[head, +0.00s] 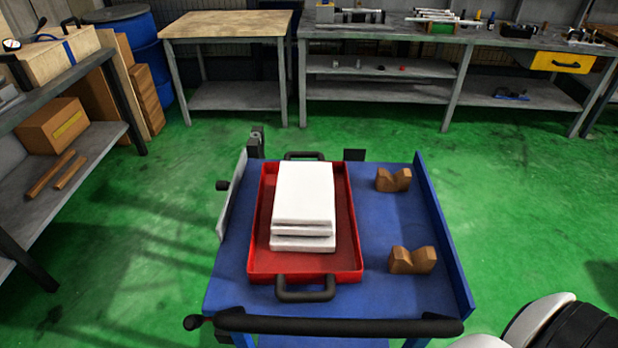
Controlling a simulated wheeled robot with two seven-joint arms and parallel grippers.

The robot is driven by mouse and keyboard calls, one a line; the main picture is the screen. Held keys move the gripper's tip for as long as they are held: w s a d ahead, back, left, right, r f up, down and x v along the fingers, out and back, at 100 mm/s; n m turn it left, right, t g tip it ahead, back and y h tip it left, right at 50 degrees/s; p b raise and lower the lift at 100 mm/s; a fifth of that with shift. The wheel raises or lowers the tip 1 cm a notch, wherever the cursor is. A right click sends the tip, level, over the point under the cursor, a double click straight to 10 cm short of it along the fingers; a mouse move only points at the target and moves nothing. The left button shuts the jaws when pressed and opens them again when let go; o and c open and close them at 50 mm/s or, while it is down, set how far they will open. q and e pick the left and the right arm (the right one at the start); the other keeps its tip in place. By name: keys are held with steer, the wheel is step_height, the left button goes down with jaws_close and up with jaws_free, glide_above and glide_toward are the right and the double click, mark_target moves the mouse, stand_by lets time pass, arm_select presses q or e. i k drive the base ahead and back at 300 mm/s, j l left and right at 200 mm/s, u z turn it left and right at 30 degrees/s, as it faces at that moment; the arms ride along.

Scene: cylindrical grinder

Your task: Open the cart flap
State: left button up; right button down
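The blue cart (385,285) stands in the middle of the head view with its black push handle (340,325) towards me. A light grey panel (232,195), apparently the flap, stands raised along the cart's left edge. A small black knob (222,185) sticks out on its outer side. A dark upright bracket (257,140) is at the panel's far end. Neither gripper shows; only a white and black part of mine is at the lower right.
On the cart are a red tray (345,220) holding stacked white blocks (304,195) and two brown V-shaped blocks (410,260). A blue side wall (445,235) closes the right edge. A shelf (75,185) stands left and benches (225,26) behind. Green floor left of the cart is clear.

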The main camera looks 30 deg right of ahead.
mark_target(226, 189)
steer(key=i+j+z, duration=0.15)
steer(key=z, duration=0.25)
steer(key=i+j+z, duration=0.1)
steer(key=j+z, duration=0.25)
steer(key=i+j+z, duration=0.1)
steer(key=j+z, duration=0.8)
steer(key=j, duration=2.15)
